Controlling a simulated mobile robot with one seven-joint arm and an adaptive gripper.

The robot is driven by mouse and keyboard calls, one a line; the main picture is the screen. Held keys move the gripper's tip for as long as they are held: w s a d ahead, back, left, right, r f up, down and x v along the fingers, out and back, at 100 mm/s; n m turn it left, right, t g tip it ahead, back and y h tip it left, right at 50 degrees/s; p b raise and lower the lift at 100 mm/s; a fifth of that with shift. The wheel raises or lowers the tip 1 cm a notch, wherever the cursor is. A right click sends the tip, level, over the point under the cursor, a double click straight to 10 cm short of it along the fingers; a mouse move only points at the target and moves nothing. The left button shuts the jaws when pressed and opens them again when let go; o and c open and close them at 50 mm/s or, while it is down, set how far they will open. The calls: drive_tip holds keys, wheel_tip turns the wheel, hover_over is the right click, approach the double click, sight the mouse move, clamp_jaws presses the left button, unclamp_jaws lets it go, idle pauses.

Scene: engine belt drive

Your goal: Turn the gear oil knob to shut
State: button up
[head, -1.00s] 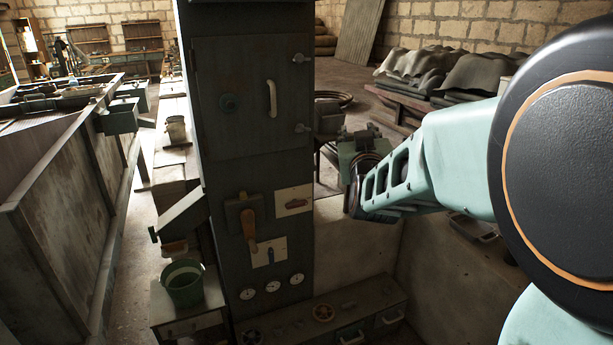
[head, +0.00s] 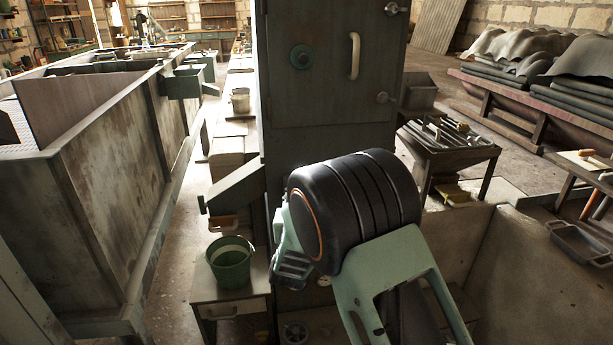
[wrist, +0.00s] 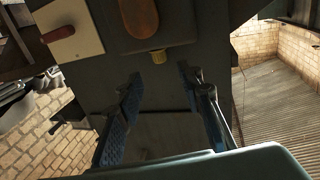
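I cannot tell which part is the gear oil knob; no label is readable. In the head view my arm covers most of the cabinet's lower panel. A handwheel (head: 294,333) shows low on the cabinet. In the wrist view a brown handle (wrist: 140,15) sits on a dark box with a small brass piece (wrist: 158,56) at its edge. A cream plate with a red lever (wrist: 60,32) is at the upper left. My gripper (wrist: 162,82) is open and empty, its blue fingers apart, facing the panel below the brass piece in the picture. The gripper's fingertips are hidden in the head view.
The dark cabinet (head: 335,150) has a door with a pale handle (head: 354,56) and a round dial (head: 302,56). A green bucket (head: 231,268) stands left on a small stand. A large tank (head: 110,190) is further left. A tool table (head: 447,150) stands right.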

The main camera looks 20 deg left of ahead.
drive_tip(key=x, duration=0.9)
drive_tip(key=shift+c, duration=0.3)
drive_tip(key=shift+f, duration=0.1)
clamp_jaws()
